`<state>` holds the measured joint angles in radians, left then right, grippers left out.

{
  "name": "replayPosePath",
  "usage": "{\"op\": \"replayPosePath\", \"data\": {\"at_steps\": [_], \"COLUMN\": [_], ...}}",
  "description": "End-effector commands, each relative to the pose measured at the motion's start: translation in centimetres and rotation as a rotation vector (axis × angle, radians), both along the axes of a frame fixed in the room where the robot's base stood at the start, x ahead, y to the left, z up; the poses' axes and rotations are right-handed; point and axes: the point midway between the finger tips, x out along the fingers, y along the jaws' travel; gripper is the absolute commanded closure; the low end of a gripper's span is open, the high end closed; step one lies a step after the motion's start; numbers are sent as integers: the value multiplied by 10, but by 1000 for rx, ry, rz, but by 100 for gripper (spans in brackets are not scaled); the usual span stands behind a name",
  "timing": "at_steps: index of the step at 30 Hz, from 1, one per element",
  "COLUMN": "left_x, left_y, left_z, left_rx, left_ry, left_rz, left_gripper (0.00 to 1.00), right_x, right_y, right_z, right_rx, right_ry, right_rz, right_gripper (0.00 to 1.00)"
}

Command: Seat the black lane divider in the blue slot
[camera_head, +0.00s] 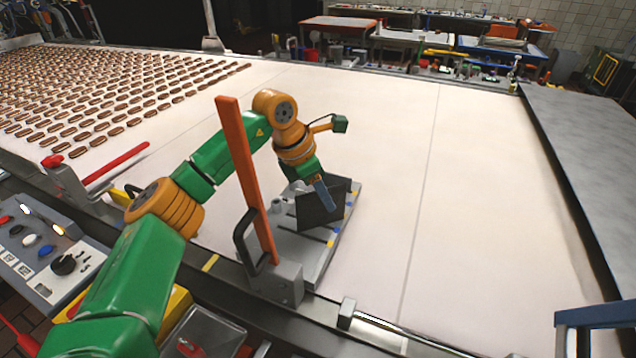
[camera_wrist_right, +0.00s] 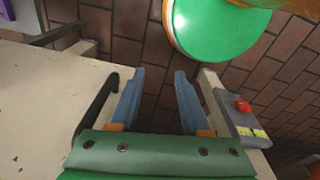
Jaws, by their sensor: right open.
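The black lane divider (camera_head: 309,210) is a dark flat plate above the grey slotted base (camera_head: 309,262), which lies on the cream belt. My left gripper (camera_head: 325,197) reaches down from the arm with its blue fingers closed on the divider's upper part. The divider looks tilted in the head view. Small blue and yellow marks show along the base's right edge. The divider hides part of the base, and I cannot tell whether its lower edge sits in a slot. My right gripper (camera_wrist_right: 159,76) is open and empty in the right wrist view.
An orange upright post (camera_head: 247,175) stands before the base, partly in front of my left arm. A control panel (camera_head: 45,245) is at the left. The belt right of the base is clear.

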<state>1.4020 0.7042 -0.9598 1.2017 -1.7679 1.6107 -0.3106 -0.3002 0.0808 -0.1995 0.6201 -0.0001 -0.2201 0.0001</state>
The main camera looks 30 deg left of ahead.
Motion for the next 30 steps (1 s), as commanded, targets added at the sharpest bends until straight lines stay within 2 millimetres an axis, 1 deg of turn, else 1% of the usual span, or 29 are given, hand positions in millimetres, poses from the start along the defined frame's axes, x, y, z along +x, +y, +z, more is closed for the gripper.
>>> {"op": "replayPosePath", "data": {"at_steps": [2, 8, 9, 12, 15, 19, 30], "left_x": [-2, -17, -20, -27, -31, -34, -34], "left_y": [3, 16, 19, 25, 28, 30, 30], "left_z": [13, 61, 72, 93, 107, 113, 113], "left_rx": [0, -1, -1, -1, -1, -1, -1], "left_ry": [-5, -7, -6, -5, -3, -1, -1], "left_rz": [2, 2, 2, 1, 2, 0, 0], "left_gripper": [64, 64, 64, 64, 64, 64, 64], "right_x": [0, 0, 0, 0, 0, 0, 0], "right_y": [0, 0, 0, 0, 0, 0, 0], "right_z": [-2, -8, -6, -5, -3, -3, -3], "right_rx": [0, 0, 0, 0, 0, 0, 1], "right_ry": [0, 0, 0, 0, 0, 0, 0], "right_rz": [0, 0, 0, 0, 0, 0, 0], "right_gripper": [53, 53, 53, 53, 53, 53, 53]}}
